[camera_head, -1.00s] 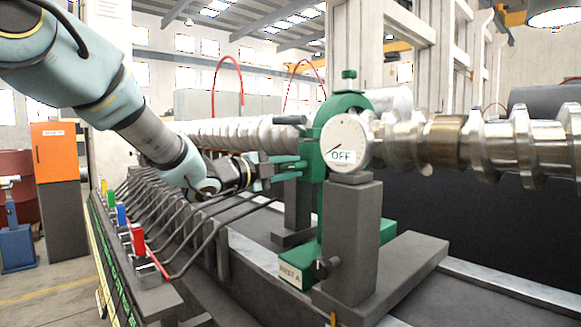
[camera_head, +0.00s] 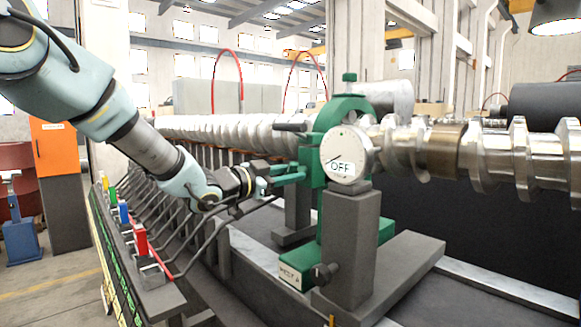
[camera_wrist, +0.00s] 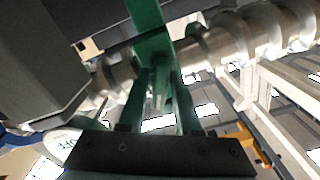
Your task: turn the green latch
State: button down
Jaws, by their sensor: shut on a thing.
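The green clamp frame (camera_head: 342,112) arches around the shiny metal shaft, with a round dial reading OFF (camera_head: 346,153) on its front. My gripper (camera_head: 303,173) reaches in from the left at the frame's left side. Its slim green fingers point at the frame. In the wrist view the fingers (camera_wrist: 160,78) converge on a narrow green part, the green latch (camera_wrist: 158,68), and are shut on it. The latch is mostly hidden by the fingers in the head view, and its angle is hard to tell.
A dark lever (camera_head: 290,127) sticks out left, just above my gripper. A grey post (camera_head: 348,235) stands in front of the frame. Bent black rods and a red block (camera_head: 140,240) lie below my arm. The long shaft (camera_head: 480,155) runs behind to the right.

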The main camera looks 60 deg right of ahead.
jog(key=n+p, duration=0.2)
jog(key=n, duration=0.3)
jog(key=shift+f+p, duration=0.1)
jog(key=shift+p, duration=0.25)
dwell(0.4)
jog(key=c, duration=0.8)
grip_release()
jog(key=b+v, duration=0.2)
jog(key=v, duration=0.8)
jog(key=shift+a+b, duration=0.3)
jog(key=shift+a, duration=0.1)
jog(key=shift+w, duration=0.15)
